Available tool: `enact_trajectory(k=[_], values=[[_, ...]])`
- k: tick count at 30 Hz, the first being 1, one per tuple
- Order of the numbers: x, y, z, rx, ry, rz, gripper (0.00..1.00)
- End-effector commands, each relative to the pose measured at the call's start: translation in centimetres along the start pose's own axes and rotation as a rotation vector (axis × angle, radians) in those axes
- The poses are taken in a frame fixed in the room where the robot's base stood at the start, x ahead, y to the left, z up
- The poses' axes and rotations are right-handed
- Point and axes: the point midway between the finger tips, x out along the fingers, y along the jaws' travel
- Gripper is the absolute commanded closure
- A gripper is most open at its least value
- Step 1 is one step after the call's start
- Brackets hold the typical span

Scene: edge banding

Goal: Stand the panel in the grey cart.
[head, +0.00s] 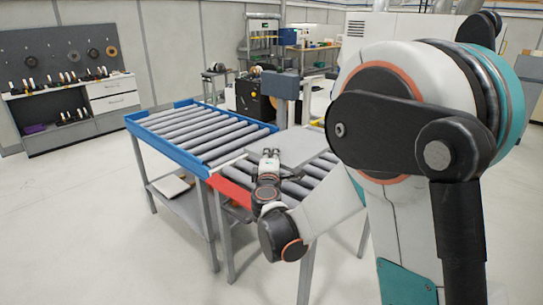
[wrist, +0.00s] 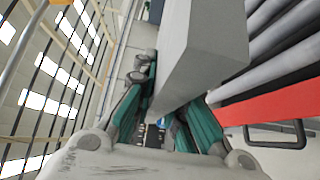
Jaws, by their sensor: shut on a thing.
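The panel (head: 303,147) is a flat light-grey board. In the head view it lies about level over the rollers at the red-railed end of the conveyor. My gripper (head: 268,158) is at its near left edge. In the wrist view the panel (wrist: 205,50) runs up and away from between the teal fingers of my gripper (wrist: 168,112), which is shut on its edge. I cannot tell whether the panel rests on the rollers or is just above them. I cannot make out the grey cart in either view.
A roller conveyor (head: 190,127) with a blue rail stands in front, with a red rail (head: 231,190) at its nearer section. Behind it is a dark machine (head: 256,101). A tool shelf (head: 70,100) stands at the far left. The floor (head: 85,215) at left is clear.

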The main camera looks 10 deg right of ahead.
Motion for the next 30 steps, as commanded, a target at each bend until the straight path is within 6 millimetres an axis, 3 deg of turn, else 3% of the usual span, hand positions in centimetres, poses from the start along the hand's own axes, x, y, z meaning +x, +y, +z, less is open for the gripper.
enact_trajectory(k=[16,30], values=[[-4.2,3.6,0.0,-0.002,0.000,0.001,1.00],[-4.5,4.0,0.0,0.000,-0.001,-0.013,1.00]])
